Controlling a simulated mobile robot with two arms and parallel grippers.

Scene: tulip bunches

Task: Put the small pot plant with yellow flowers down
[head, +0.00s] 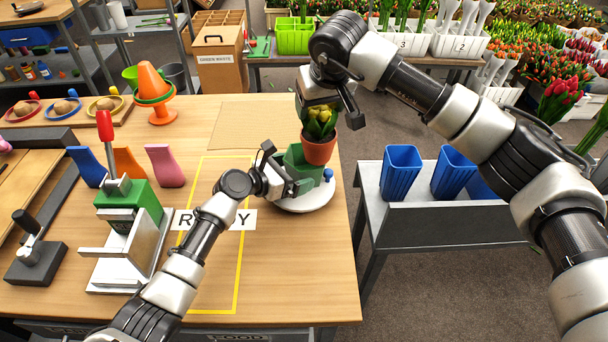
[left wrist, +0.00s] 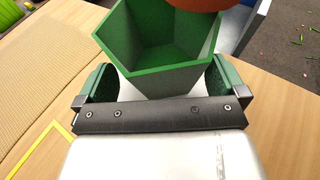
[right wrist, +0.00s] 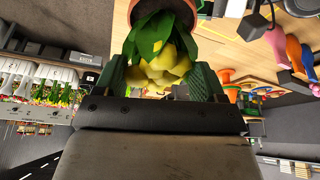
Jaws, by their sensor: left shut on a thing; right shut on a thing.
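The small pot plant with yellow flowers (head: 319,138) is a terracotta pot with green leaves and yellow blooms. My right gripper (head: 322,100) is shut on its foliage from above and holds it in the air. The right wrist view shows the yellow flowers (right wrist: 165,65) between the fingers, with the pot (right wrist: 170,8) beyond. My left gripper (head: 283,178) is shut on a green angular planter (head: 305,165) on a white round base (head: 307,200). In the left wrist view the planter (left wrist: 160,55) looks empty, with the terracotta pot's bottom (left wrist: 205,4) above its far edge.
Blue bins (head: 400,172) stand on a grey bench to the right. The table's right edge is close to the planter.

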